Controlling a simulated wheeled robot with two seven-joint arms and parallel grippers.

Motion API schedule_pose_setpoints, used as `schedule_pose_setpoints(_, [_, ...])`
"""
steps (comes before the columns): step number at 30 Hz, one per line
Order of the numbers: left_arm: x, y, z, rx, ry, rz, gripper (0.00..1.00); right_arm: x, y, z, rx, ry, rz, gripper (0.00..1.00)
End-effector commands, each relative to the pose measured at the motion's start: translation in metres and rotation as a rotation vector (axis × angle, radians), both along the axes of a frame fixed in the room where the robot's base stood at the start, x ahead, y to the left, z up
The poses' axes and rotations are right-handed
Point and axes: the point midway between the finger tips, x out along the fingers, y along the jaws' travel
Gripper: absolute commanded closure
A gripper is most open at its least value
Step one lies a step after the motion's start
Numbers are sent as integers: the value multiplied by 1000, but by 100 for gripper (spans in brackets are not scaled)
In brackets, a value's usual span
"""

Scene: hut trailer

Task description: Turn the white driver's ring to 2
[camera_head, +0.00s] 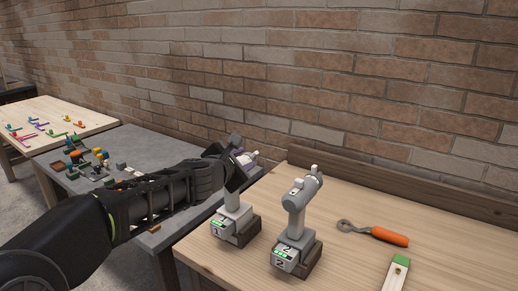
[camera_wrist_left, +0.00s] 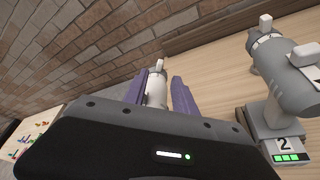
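The white driver (camera_head: 232,221) stands upright on its battery foot at the left front of the wooden bench. In the left wrist view the white nose (camera_wrist_left: 157,88) lies between the two purple fingers (camera_wrist_left: 160,92). The fingers are close beside it; whether they press on it I cannot tell. The ring's setting is not readable. My right gripper is in neither view.
A grey driver (camera_head: 297,220) labelled 2 stands close to the right of the white one. An orange-handled tool (camera_head: 375,233) and a green-ended block (camera_head: 396,274) lie farther right. A grey table (camera_head: 120,150) with small parts is at left; a brick wall (camera_head: 300,80) is behind.

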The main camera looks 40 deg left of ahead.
Motion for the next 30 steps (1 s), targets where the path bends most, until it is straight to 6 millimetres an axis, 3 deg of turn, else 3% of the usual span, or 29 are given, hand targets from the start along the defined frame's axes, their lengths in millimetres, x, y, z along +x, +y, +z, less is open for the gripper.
schedule_pose_setpoints(14, [6, 2, -3, 1, 2, 0, 67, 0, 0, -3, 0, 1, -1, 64])
schedule_pose_setpoints(30, [69, 20, -23, 1, 1, -1, 67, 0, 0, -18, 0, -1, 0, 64])
